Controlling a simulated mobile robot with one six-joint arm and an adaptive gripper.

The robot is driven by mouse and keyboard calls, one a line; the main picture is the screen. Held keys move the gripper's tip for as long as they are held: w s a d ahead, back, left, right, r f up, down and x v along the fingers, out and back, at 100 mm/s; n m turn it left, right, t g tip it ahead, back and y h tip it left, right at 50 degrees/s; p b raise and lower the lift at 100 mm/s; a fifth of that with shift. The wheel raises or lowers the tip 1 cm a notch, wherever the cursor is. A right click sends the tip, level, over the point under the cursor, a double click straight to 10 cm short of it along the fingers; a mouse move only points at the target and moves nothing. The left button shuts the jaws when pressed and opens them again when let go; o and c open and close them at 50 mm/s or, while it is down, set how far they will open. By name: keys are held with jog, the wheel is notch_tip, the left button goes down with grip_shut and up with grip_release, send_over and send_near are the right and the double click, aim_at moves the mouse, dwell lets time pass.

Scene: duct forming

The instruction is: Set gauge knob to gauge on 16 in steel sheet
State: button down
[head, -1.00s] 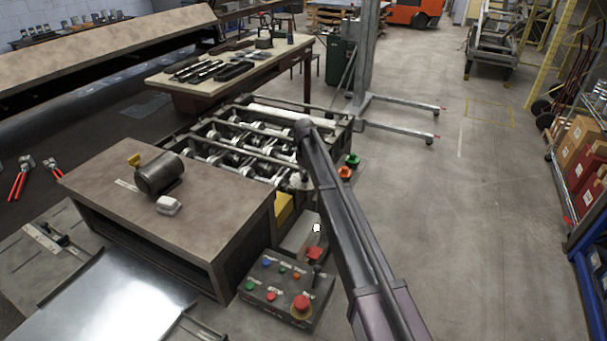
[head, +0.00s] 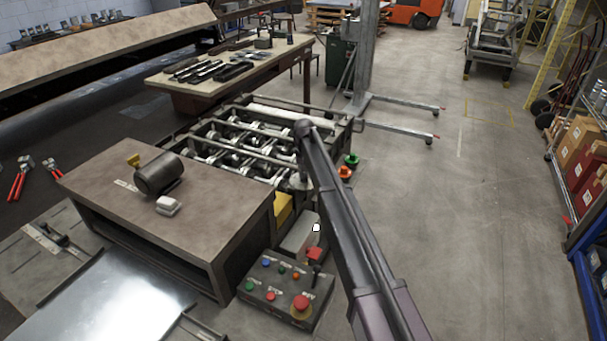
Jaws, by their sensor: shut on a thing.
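A steel sheet (head: 120,300) lies flat at the bottom left, bright and shiny, partly cut off by the frame. The roll-forming machine (head: 250,128) stands behind a brown-topped box, with shafts and rollers exposed. An orange knob (head: 345,172) and a green knob (head: 352,160) sit at its right end. I cannot tell whether either is the gauge knob, and no gauge marks are readable. My arm crosses the middle from the lower right and covers part of the machine's right side. My gripper is hidden behind it, so its jaws and what they touch do not show.
A control panel (head: 285,292) with coloured buttons and a red mushroom button stands low beside the box (head: 120,160). A dark cylinder (head: 159,175) lies on the box. A tool table (head: 290,50) is behind. Open floor (head: 490,220) lies to the right, then a shelf with cartons.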

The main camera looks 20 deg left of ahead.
jog(key=shift+s+d, duration=0.1)
jog(key=c, duration=0.7)
grip_release()
jog(key=shift+r, duration=0.1)
